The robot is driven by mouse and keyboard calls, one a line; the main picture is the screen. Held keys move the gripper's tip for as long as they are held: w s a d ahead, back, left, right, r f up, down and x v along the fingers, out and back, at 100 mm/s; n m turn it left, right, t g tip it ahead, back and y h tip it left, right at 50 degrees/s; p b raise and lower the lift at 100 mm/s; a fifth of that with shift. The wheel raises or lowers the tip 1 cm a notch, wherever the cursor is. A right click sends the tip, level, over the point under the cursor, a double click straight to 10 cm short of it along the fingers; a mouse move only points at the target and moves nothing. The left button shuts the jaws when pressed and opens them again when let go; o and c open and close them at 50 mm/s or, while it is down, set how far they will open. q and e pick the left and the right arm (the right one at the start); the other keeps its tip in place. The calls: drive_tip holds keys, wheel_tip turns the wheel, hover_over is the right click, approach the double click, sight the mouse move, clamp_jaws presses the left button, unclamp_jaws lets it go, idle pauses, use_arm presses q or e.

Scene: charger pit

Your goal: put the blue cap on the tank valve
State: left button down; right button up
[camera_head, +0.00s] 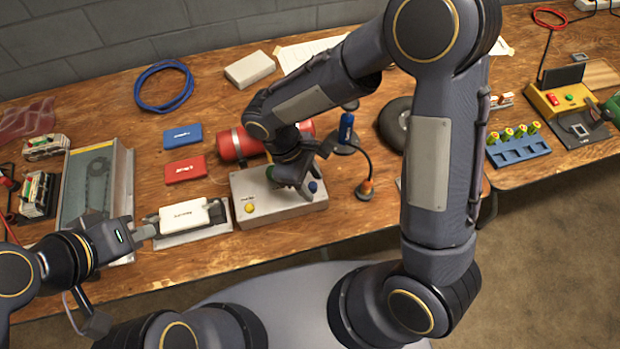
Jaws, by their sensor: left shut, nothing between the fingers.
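A red tank (237,145) lies on the bench, partly hidden behind my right arm; I cannot make out its valve. I cannot clearly pick out a loose blue cap. A small blue knob (313,187) shows on the grey box (262,208), and a blue upright piece (346,128) stands behind my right wrist. My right gripper (303,188) points down over the grey box, by a green button; its fingers are too dark to read. My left gripper (147,231) is shut and empty, at the left end of the white block (184,217).
A blue card (182,136) and a red card (185,169) lie left of the tank. A tray (122,185) holds a chain at left. An orange-tipped cable (365,188) stands right of the grey box. A blue rack (520,150) is farther right.

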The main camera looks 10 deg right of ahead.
drive_tip(key=v, duration=0.8)
idle(0.6)
drive_tip(key=s+d+r+m+t+y, duration=0.3)
drive_tip(key=s+d+r+m+t, duration=0.1)
drive_tip(key=s+d+m, duration=0.2)
drive_tip(key=s+d+r+m+t+y, duration=0.4)
drive_tip(key=s+d+m, duration=0.2)
drive_tip(key=d+m, duration=0.1)
drive_tip(key=shift+s+d, duration=0.15)
drive_tip(key=shift+d, duration=0.25)
idle(0.6)
